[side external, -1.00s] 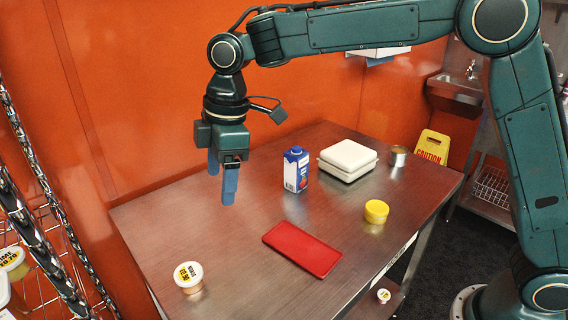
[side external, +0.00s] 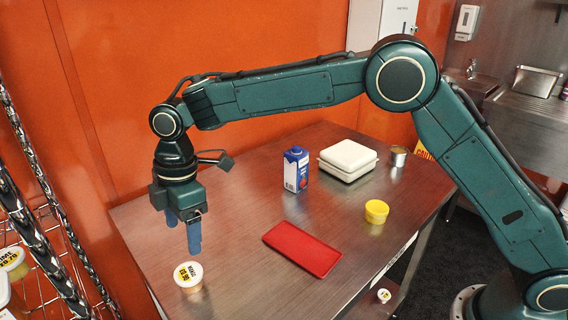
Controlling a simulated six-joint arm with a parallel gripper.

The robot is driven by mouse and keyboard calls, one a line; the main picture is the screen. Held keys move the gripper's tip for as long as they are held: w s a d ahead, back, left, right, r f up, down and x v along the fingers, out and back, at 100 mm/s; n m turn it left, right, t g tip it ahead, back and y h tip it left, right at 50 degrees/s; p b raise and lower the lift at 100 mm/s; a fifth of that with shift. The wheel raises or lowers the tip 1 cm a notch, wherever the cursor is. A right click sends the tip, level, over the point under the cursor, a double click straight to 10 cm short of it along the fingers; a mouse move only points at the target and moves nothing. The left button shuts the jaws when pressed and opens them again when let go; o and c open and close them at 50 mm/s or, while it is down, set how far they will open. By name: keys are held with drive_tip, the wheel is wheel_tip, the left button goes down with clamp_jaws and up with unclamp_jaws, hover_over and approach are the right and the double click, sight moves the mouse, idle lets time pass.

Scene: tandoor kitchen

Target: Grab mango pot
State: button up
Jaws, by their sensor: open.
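A small pot with a white lid and a yellow-and-black label (side external: 188,276) stands upright at the near left of the steel table; the label is too small to read surely, but it may be the mango pot. A yellow-lidded pot (side external: 376,211) stands at the right of the table. My gripper (side external: 183,232) points down with its blue fingers apart and empty. Its fingertips are above and just behind the white-lidded pot in the picture, and I see no contact.
A red flat slab (side external: 302,249) lies mid-table. Behind it stand a blue-and-white carton (side external: 296,170), a white clamshell box (side external: 348,159) and a metal tin (side external: 398,156). A wire rack (side external: 40,225) is at the left. The table (side external: 235,230) is bare between pot and slab.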

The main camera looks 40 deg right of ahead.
hover_over(188, 272)
drive_tip(key=f, duration=0.6)
drive_tip(key=shift+d+f, duration=0.25)
drive_tip(key=shift+f, duration=0.05)
drive_tip(key=shift+a+f, duration=0.15)
drive_tip(key=shift+f, duration=1.15)
drive_tip(key=shift+a+f, duration=0.1)
drive_tip(key=shift+f, duration=1.2)
drive_tip(key=c, duration=0.9)
drive_tip(key=shift+r, duration=0.1)
wheel_tip(188, 272, up, 20)
drive_tip(key=shift+f, duration=0.1)
